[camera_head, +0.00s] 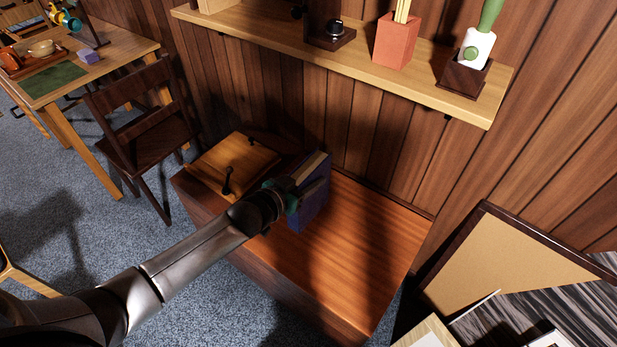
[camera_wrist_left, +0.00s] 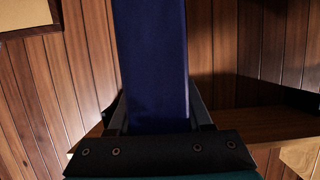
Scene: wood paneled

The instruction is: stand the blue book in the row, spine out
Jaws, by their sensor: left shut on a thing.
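The blue book (camera_head: 314,205) is upright, or nearly so, over the brown cabinet top, with pale page edges showing along its top. My left gripper (camera_head: 296,190) is shut on it, coming from the left. In the left wrist view the blue book (camera_wrist_left: 152,65) fills the middle as a plain blue face between the two fingers (camera_wrist_left: 160,122). I cannot tell whether its lower edge touches the cabinet top. No row of other books is clearly visible; the space behind the gripper is partly hidden. My right gripper is not in view.
The cabinet top (camera_head: 350,245) is bare to the right of the book. A light wooden piece with dark knobs (camera_head: 236,165) lies at its left end. A wall shelf (camera_head: 270,35) overhangs behind, holding a red pen cup (camera_head: 396,42). A corkboard (camera_head: 510,270) leans at right.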

